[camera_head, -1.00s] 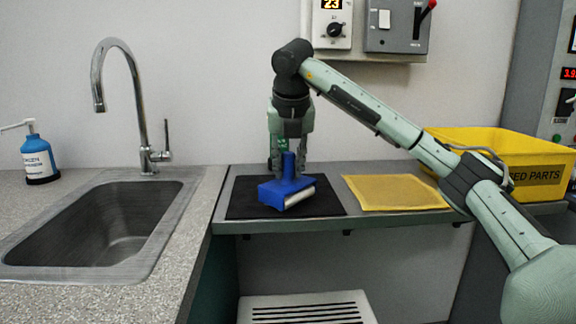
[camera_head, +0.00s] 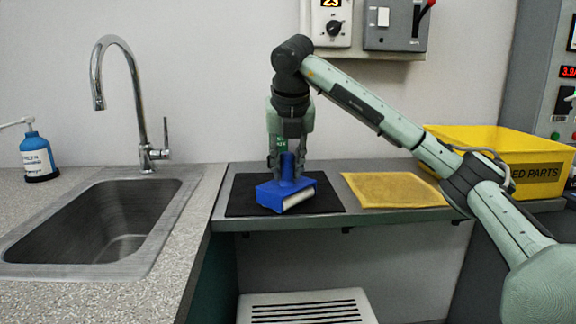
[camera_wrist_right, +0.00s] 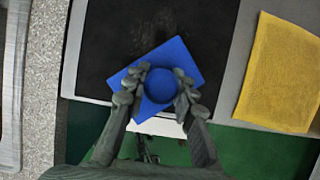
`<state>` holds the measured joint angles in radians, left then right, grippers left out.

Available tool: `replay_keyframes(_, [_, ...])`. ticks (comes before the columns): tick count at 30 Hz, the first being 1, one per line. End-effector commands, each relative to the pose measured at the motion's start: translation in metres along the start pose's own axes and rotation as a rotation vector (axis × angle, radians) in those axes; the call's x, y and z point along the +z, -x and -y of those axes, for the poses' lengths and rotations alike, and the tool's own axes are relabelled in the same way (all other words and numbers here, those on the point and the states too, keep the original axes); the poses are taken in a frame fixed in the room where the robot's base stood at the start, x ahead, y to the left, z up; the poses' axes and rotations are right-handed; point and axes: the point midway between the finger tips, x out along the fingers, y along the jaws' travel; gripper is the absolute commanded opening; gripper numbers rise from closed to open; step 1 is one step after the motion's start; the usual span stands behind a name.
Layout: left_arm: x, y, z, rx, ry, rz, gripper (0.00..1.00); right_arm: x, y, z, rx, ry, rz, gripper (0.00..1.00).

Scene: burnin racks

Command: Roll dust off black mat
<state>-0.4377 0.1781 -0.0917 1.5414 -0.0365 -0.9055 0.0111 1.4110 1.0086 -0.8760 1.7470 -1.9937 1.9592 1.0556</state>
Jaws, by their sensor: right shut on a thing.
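The black mat (camera_head: 238,207) lies flat on the grey shelf. It also shows in the right wrist view (camera_wrist_right: 110,40), with a faint greyish dusty patch on it beyond the roller. My right gripper (camera_head: 287,168) is shut on the upright handle of a blue roller tool (camera_head: 272,195). The roller's white cylinder (camera_head: 298,197) shows along its front right side. The roller is over the mat's middle; I cannot tell for sure whether it touches the mat. In the right wrist view my right gripper (camera_wrist_right: 158,88) has its fingers on both sides of the round blue handle. My left gripper is not in view.
A yellow cloth (camera_head: 395,190) lies right of the mat. A yellow parts bin (camera_head: 480,145) stands further right. A sink (camera_head: 100,215) with a tall tap (camera_head: 140,110) and a blue bottle (camera_head: 38,158) are on the left counter. A wall control box (camera_head: 398,25) hangs above.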

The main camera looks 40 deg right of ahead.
Motion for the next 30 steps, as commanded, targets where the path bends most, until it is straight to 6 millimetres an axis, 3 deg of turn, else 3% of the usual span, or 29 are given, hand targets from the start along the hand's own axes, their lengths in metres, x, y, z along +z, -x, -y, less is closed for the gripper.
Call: replay_keyframes(30, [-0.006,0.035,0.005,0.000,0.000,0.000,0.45,0.059,-0.029,0.005,-0.017,-0.008,-0.009,0.00])
